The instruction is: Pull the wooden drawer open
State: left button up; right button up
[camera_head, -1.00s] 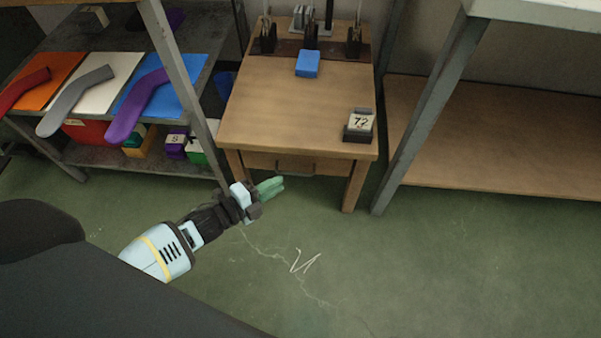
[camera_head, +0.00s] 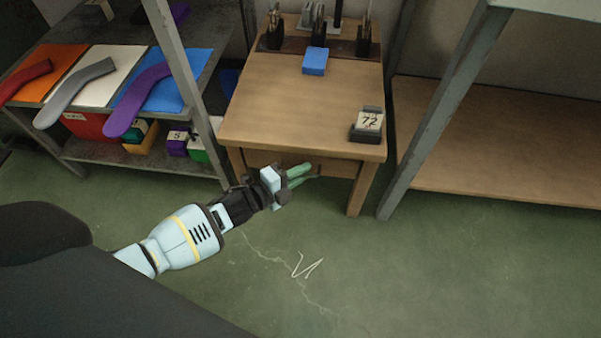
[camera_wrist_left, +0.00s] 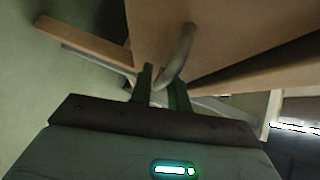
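The wooden drawer (camera_head: 335,167) sits beneath the top of the small wooden desk, and its front is largely under the desk's front edge. In the left wrist view its front (camera_wrist_left: 155,25) fills the upper middle, with a curved grey handle (camera_wrist_left: 179,55) on it. My left gripper (camera_head: 304,175) is at the drawer front, below the desk edge. Its two green fingers are apart, with the handle's near end between their tips in the left wrist view (camera_wrist_left: 162,85). I cannot tell whether they touch the handle. My right gripper is not in view.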

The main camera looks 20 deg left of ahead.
pick_arm(q)
jog(key=shift+c, duration=0.5)
grip_shut()
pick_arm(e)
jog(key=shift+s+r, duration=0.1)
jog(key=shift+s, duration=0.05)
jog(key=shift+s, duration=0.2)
pick_arm(q)
jog(key=shift+s, duration=0.15)
